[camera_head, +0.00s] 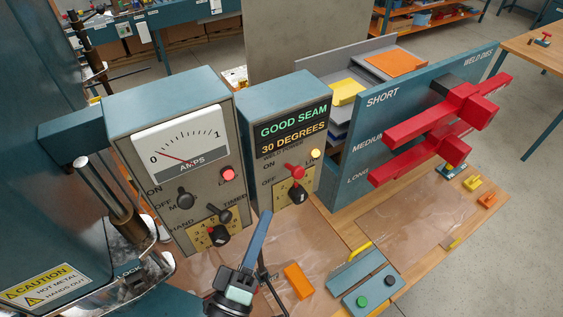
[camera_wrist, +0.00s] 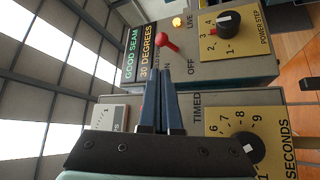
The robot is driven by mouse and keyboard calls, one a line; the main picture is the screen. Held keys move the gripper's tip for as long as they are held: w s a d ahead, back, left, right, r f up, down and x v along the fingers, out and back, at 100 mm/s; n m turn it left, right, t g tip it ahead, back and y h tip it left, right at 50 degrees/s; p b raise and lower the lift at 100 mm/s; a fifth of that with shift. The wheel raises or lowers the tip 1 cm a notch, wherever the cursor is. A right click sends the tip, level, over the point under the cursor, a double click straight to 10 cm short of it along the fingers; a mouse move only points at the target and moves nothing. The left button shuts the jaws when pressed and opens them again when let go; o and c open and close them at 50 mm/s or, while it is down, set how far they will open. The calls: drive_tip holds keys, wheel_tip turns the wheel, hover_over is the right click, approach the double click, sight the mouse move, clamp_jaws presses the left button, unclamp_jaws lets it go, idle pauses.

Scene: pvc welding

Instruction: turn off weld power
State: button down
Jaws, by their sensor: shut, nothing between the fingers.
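The weld power switch is a red ball-ended lever (camera_head: 294,171) on the front of the blue-grey GOOD SEAM box (camera_head: 283,98). It tilts up toward the ON mark, with OFF below. It also shows in the wrist view (camera_wrist: 165,38), beyond my fingertips. A yellow LIVE lamp (camera_head: 315,154) looks bright beside it. My gripper (camera_head: 266,213) is shut and empty, in front of and below the box. In the wrist view its fingers (camera_wrist: 160,72) are together, with their tips seen just short of the lever; whether they touch it is unclear, but they look apart.
A black power-step dial (camera_head: 298,193) is just below the lever. The AMPS box (camera_head: 168,170) stands to the left, with knobs and a red lamp. A blue panel with red dies (camera_head: 440,115) is to the right. An orange block (camera_head: 298,280) lies on the bench.

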sight(293, 170)
drive_tip(key=p+x, duration=0.2)
drive_tip(key=x, duration=0.8)
